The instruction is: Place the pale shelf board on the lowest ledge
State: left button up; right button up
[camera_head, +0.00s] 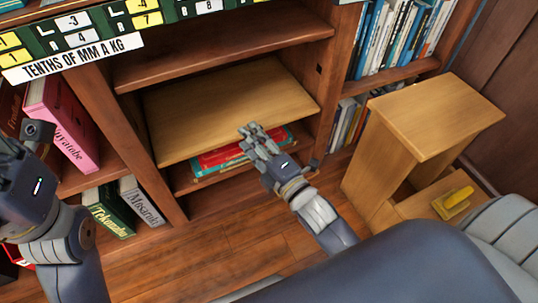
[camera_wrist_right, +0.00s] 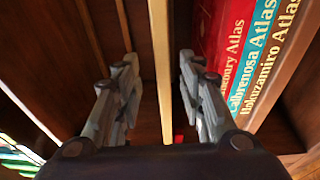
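The pale shelf board (camera_head: 225,105) lies inside the middle bay of the brown bookcase, above a small pile of books. Its front edge faces me. My right gripper (camera_head: 258,142) is at that front edge. In the right wrist view the board's edge (camera_wrist_right: 161,60) runs between the two spread fingers of the right gripper (camera_wrist_right: 160,85), with a gap on each side. The lowest ledge (camera_head: 215,195) shows only in part, under the books. My left gripper (camera_head: 36,150) is at the left edge of the head view, away from the board; its fingers do not show clearly.
Flat atlases (camera_head: 215,158) lie beneath the board; they also show in the right wrist view (camera_wrist_right: 245,60). A hanging scoreboard (camera_head: 75,35) covers the upper left.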

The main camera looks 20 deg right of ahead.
jog(key=v, duration=1)
jog(key=shift+r, duration=0.25)
jog(key=shift+s, duration=0.1)
